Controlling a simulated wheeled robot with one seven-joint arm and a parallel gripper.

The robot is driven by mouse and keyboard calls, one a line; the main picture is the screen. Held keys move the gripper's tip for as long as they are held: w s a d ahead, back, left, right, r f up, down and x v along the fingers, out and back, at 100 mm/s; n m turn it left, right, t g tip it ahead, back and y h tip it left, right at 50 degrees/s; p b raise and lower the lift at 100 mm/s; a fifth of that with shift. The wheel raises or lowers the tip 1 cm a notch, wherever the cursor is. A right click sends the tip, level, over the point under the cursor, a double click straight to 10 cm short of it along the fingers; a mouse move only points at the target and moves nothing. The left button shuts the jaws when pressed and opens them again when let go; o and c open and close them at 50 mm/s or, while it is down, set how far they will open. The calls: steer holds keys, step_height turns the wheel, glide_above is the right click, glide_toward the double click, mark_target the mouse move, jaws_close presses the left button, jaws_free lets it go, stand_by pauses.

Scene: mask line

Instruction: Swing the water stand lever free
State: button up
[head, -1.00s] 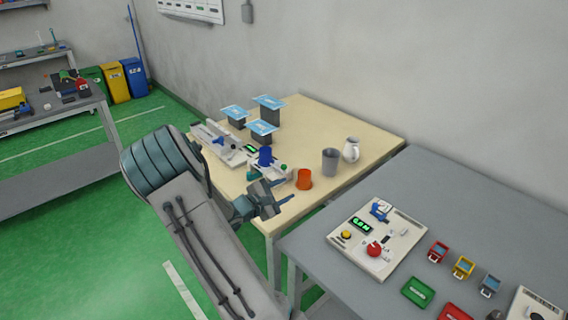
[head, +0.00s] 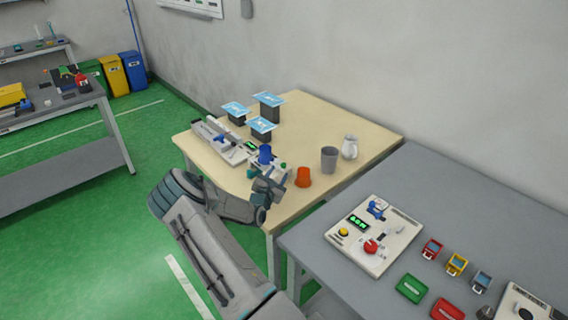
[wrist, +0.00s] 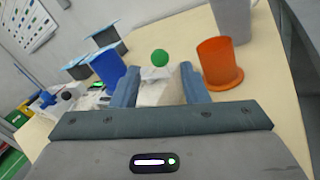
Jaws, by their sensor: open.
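The water stand (head: 256,168) is a small pale unit near the front of the wooden table, partly hidden by my gripper in the head view. A blue cup (head: 265,154) is at it. A green ball (head: 283,165), seemingly the lever's knob, shows at its right side. In the wrist view the green ball (wrist: 160,58) lies just beyond the gap between the fingertips, with a white part below it. My gripper (wrist: 158,84) is open, with nothing held; it shows in the head view at the table's front edge (head: 268,186). The lever's arm cannot be made out clearly.
An orange cup (head: 303,177) stands close to the right of my gripper, also seen in the wrist view (wrist: 216,62). A grey cup (head: 329,160) and white jug (head: 349,147) stand behind it. A white device (head: 217,140) lies left. A grey table (head: 440,195) adjoins at right.

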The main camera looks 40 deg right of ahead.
mark_target(283, 166)
steer(key=shift+p+x, duration=0.6)
steer(key=shift+x, duration=2.55)
steer(key=shift+c, duration=0.2)
jaws_close()
